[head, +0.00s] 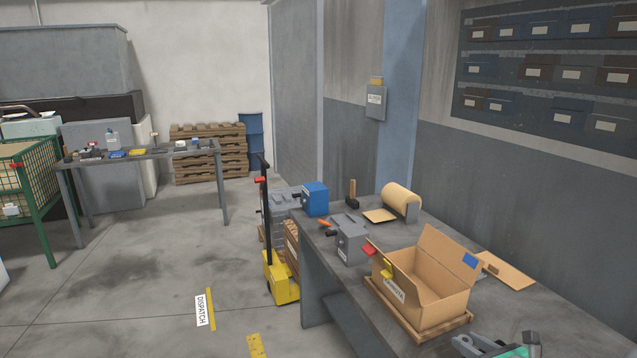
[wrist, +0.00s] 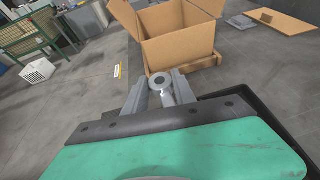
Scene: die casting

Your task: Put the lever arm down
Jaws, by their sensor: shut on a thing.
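My gripper (wrist: 161,97) is shut on the lever arm (wrist: 160,79), a grey metal piece with a round ring end that stands up between the two fingers in the wrist view. The lower part of the lever arm is hidden by my gripper's dark front edge. The open cardboard box (wrist: 178,50) is just beyond the fingertips in the wrist view, apart from them. In the head view the box (head: 440,297) stands on a wooden pallet-like base on the workbench. My gripper (head: 470,345) shows at the bottom edge there, partly cut off.
A dark tray rim (wrist: 262,108) lies beside my gripper in the wrist view. On the workbench, a grey machine-like block (head: 352,245), a blue block (head: 316,199), a paper roll (head: 402,202) and a flat cardboard sheet (head: 508,271) stand near the box.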

